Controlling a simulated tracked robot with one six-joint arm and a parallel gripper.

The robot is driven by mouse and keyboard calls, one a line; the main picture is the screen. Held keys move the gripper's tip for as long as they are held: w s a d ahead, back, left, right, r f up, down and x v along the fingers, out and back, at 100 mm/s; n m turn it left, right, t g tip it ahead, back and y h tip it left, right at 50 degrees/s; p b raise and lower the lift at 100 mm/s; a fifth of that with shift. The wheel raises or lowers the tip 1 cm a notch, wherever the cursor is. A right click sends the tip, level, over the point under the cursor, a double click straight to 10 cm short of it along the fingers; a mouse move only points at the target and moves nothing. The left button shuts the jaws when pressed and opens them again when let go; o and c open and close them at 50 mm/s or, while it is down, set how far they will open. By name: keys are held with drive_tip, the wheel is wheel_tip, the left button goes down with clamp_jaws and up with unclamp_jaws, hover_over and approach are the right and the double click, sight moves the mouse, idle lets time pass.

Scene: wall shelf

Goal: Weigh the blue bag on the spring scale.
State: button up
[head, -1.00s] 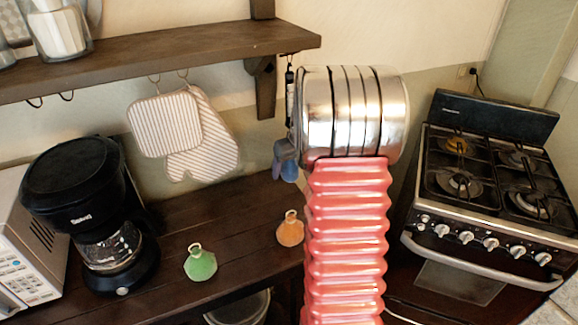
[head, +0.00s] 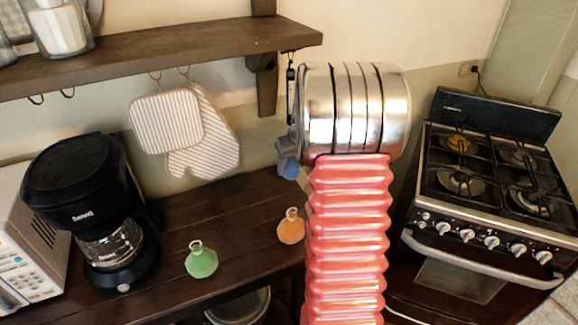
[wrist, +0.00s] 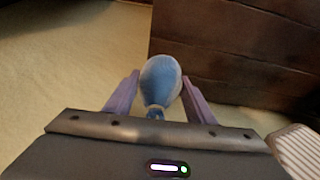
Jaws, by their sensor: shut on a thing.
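The blue bag (wrist: 161,82) is between the two purple fingers of my gripper (wrist: 158,92) in the wrist view. My gripper is shut on it. In the head view a small part of the blue bag (head: 289,167) shows below my gripper (head: 285,150), left of my metal wrist. The dark, slim spring scale (head: 291,88) hangs under the right end of the wooden shelf, just above my gripper. Its lower end is partly hidden by my wrist, and I cannot tell whether the bag touches it.
The shelf (head: 160,60) runs overhead. A green bag (head: 201,263) and an orange bag (head: 291,229) stand on the dark counter (head: 240,220). A coffee maker (head: 85,200) and microwave (head: 25,245) are left, a stove (head: 490,190) right.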

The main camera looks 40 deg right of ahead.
drive_tip(key=shift+r, duration=0.1)
drive_tip(key=shift+s+d+r, duration=0.1)
drive_tip(key=shift+r, duration=0.55)
idle(0.4)
drive_tip(key=shift+r, duration=0.6)
idle(0.4)
